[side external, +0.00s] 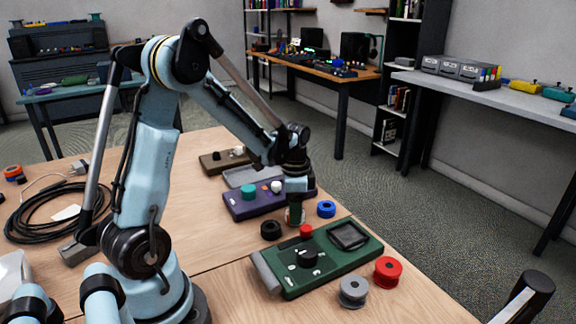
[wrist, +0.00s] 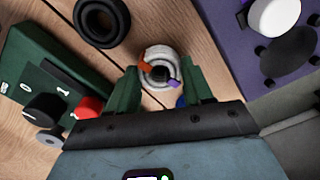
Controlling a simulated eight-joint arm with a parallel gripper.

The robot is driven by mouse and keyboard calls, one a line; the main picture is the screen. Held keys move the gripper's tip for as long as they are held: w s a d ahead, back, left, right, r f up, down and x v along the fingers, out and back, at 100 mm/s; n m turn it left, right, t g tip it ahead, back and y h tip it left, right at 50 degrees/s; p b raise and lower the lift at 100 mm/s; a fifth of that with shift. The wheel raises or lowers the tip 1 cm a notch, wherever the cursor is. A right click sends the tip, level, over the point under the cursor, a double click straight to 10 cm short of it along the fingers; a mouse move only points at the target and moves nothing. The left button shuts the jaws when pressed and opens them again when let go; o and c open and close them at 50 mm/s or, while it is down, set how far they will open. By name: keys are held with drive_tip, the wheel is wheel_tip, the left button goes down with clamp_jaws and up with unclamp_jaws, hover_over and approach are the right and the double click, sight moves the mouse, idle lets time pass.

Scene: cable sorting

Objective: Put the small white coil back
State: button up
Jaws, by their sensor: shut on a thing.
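The small white coil (wrist: 158,52) shows in the wrist view between the two green fingertips of my gripper (wrist: 163,85). In the side view my gripper (side external: 296,214) points down between the purple panel (side external: 240,208) and the green panel (side external: 335,270), and the coil is mostly hidden by the fingers. I cannot tell whether the coil touches the table.
A black ring (side external: 271,230), a small red piece (side external: 306,231) and a blue ring (side external: 326,209) lie close around my gripper. A red spool (side external: 388,272) and a grey spool (side external: 353,290) stand by the green panel. A black cable coil (side external: 40,225) lies at far left.

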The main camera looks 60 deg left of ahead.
drive_tip(key=o, duration=1.6)
drive_tip(key=shift+r, duration=3.5)
drive_tip(key=s+d+r+n+t, duration=0.1)
drive_tip(key=s+d+n+t, duration=0.1)
drive_tip(key=d, duration=0.3)
drive_tip(key=s+d+r+n+t, duration=0.1)
drive_tip(key=s+d+r+t, duration=0.1)
drive_tip(key=d, duration=0.3)
drive_tip(key=s+d+r+n+t, duration=0.2)
drive_tip(key=d+t, duration=0.1)
drive_tip(key=d, duration=0.1)
drive_tip(key=shift+d+n, duration=0.3)
drive_tip(key=shift+d, duration=0.1)
